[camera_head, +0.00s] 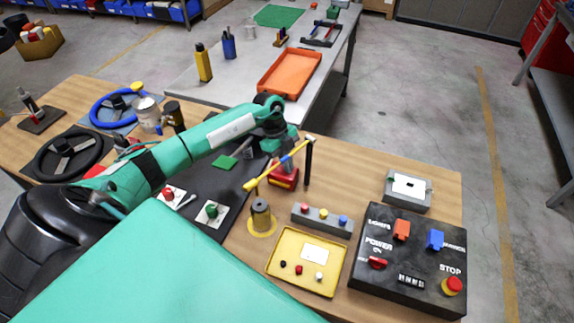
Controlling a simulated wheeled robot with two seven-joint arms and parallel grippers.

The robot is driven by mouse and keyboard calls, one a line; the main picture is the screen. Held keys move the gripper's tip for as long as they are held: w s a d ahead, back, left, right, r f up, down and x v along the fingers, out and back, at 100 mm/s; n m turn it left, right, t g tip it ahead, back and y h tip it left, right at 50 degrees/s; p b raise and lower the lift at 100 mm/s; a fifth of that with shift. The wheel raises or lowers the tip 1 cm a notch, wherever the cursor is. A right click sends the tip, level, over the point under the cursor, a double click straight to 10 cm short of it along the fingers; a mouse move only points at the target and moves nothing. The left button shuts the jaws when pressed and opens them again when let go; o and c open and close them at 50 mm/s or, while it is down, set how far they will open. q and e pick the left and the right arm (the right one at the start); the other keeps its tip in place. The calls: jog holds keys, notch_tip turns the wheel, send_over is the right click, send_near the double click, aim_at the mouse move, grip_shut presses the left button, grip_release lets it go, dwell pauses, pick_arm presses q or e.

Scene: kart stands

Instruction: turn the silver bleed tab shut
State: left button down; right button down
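My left arm reaches in from the left across the table. Its dark gripper (270,144) is at the far end, over the back edge of the black mat (205,222); its fingertips are too small and dark to read. A small silver piece (187,202) lies beside a red knob (168,193) on a white plate on the mat; it may be the silver bleed tab, but I cannot tell. A second white plate carries a green knob (212,209). Both plates are to the left of and nearer than the gripper. My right gripper is not in view.
A button bar (322,219), yellow tray (278,270) and black switch panel (397,285) fill the right. Steering wheels (75,152) lie left. Bare wood shows at back right.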

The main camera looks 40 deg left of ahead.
pick_arm(q)
jog(key=m+b, duration=0.1)
jog(key=m+g+b, duration=0.1)
jog(key=m, duration=0.1)
jog(key=m+b, duration=0.1)
jog(key=shift+w+y, duration=0.3)
jog(key=shift+y, duration=0.1)
jog(key=shift+d+m+g+y+b, duration=0.1)
jog(key=shift+m+g+y+b, duration=0.1)
jog(key=shift+m+g+b, duration=0.45)
jog(key=shift+m+g+y+b, duration=0.1)
jog(key=shift+m+y+b, duration=0.15)
jog(key=shift+m, duration=0.7)
jog(key=shift+r, duration=0.1)
jog(key=c, duration=1.6)
grip_release()
jog(key=shift+c, duration=0.2)
jog(key=b+v, duration=0.4)
jog(key=v, duration=0.9)
jog(key=shift+r, duration=0.35)
